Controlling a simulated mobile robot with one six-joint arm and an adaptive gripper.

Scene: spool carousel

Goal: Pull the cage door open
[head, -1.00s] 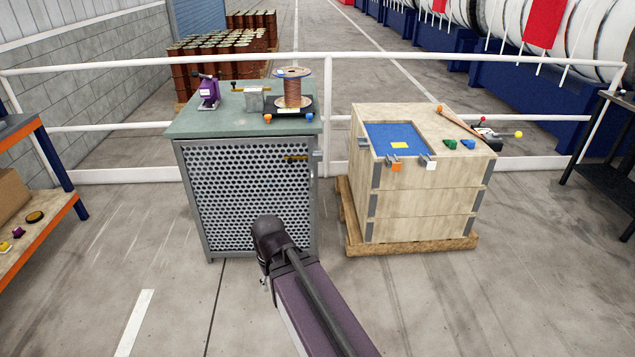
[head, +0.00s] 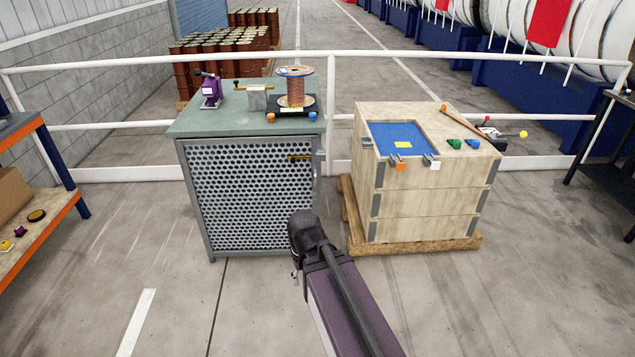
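The cage door (head: 245,200) is a perforated metal panel in a grey frame on the front of a green-topped cabinet. It looks shut. A small brass-coloured latch or bar (head: 299,158) sits near its upper right corner, and a grey fitting (head: 317,160) is at the cabinet's right edge. My arm reaches up from the lower right and its dark end covers the area by the door's lower right corner. My gripper's fingers are hidden behind the arm, so I cannot see whether they touch anything.
A wooden crate (head: 425,211) on a pallet stands close to the right of the cabinet (head: 195,124). On the cabinet top are a copper wire spool (head: 295,88) and a purple device (head: 210,91). A white railing runs behind. The floor in front is clear.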

